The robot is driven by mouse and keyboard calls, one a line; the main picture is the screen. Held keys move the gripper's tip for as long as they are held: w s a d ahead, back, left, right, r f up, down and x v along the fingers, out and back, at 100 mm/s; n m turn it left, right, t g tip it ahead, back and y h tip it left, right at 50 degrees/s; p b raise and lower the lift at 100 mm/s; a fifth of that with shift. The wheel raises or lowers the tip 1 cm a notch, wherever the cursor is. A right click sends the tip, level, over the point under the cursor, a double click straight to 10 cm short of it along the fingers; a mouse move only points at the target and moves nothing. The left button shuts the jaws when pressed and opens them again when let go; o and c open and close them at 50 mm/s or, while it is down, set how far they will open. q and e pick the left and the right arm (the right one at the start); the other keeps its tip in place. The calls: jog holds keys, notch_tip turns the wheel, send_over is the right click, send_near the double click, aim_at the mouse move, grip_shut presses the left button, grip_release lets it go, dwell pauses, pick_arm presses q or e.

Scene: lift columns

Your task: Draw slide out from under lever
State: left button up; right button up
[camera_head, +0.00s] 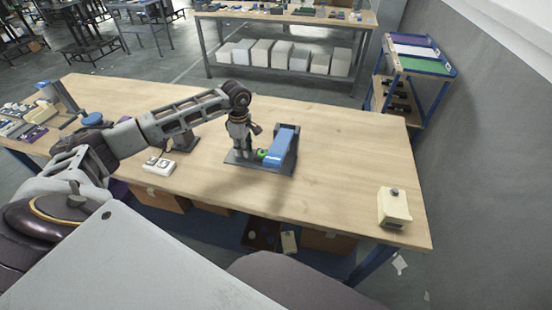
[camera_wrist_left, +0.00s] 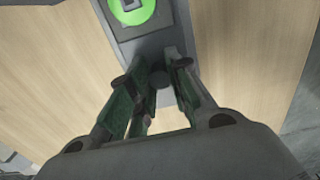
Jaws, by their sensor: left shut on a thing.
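A blue lever (camera_head: 279,147) rises at a tilt over a dark grey base (camera_head: 270,168) on the wooden table. A green round part (camera_head: 262,154) shows at the lever's left side; in the left wrist view a green disc (camera_wrist_left: 132,9) lies on a grey block at the top. My left gripper (camera_head: 242,153) points down at the left end of the base. In the left wrist view its fingers (camera_wrist_left: 158,85) are closed around a small dark knob (camera_wrist_left: 159,77), which seems to belong to the slide. The slide's body cannot be clearly told from the base. My right gripper is not in view.
A white box with buttons (camera_head: 158,165) lies left of the base. A cream box with a knob (camera_head: 394,207) stands at the table's right front. The tabletop (camera_head: 350,160) between the base and that box is clear. A blue cart (camera_head: 412,75) stands behind right.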

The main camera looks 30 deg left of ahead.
pick_arm(q)
jog(key=shift+s+a, duration=0.2)
jog(key=shift+a, duration=0.55)
jog(key=shift+s+a, duration=0.15)
jog(key=shift+a, duration=0.6)
jog(key=o, duration=0.8)
jog(key=shift+r, duration=0.1)
jog(key=shift+r+p, duration=1.3)
jog(key=shift+r, duration=1.6)
